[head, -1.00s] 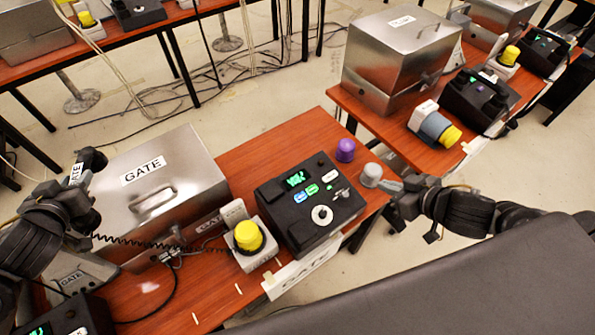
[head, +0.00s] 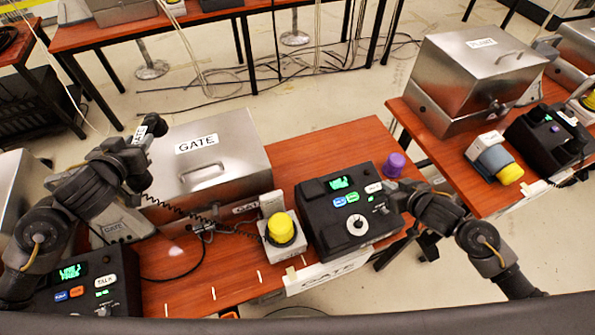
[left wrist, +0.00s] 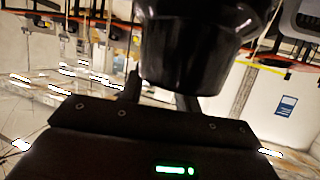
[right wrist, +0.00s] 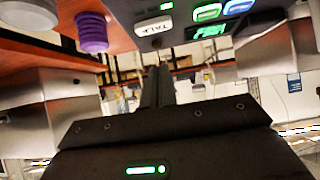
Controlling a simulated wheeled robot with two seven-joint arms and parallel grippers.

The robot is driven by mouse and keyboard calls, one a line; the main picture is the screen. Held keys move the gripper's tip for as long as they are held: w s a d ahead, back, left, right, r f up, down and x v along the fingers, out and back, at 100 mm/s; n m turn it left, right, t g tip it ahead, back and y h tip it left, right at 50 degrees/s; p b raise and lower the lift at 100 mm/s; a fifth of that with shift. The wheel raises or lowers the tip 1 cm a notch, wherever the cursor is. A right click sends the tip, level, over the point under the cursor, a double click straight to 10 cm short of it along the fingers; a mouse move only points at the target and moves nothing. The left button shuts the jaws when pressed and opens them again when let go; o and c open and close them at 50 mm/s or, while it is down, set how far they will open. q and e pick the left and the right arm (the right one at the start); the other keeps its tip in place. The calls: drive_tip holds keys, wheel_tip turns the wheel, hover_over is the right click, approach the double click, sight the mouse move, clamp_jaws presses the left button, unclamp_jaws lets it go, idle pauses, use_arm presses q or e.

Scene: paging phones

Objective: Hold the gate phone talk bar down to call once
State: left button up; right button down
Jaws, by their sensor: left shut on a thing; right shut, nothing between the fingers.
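The black gate phone (head: 318,230) stands on the red-brown table with a lit green display, coloured buttons and a white dial. Its white talk bar (head: 373,188) also shows in the right wrist view (right wrist: 154,26), labelled TALK. My right gripper (head: 406,194) is shut and empty at the phone's right side. In the right wrist view its fingertips (right wrist: 157,72) appear apart from the bar. My left gripper (head: 143,150) is shut on the black handset (head: 155,125), raised above the table with its GATE label and coiled cord. The handset fills the upper left wrist view (left wrist: 190,50).
Another phone (head: 105,300) sits front left. A gap separates the PLANT table (head: 440,160).

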sight(370, 183)
use_arm(q)
drive_tip(key=shift+r, duration=0.15)
use_arm(e)
drive_tip(key=w+f, duration=0.1)
drive_tip(key=f, duration=0.2)
drive_tip(key=w+a+f, duration=0.1)
drive_tip(key=shift+w+f, duration=0.25)
drive_tip(key=shift+w, duration=0.05)
use_arm(q)
drive_tip(key=shift+r, duration=0.1)
use_arm(e)
drive_tip(key=shift+f, duration=0.5)
drive_tip(key=shift+w+f, duration=0.1)
drive_tip(key=shift+f, duration=0.05)
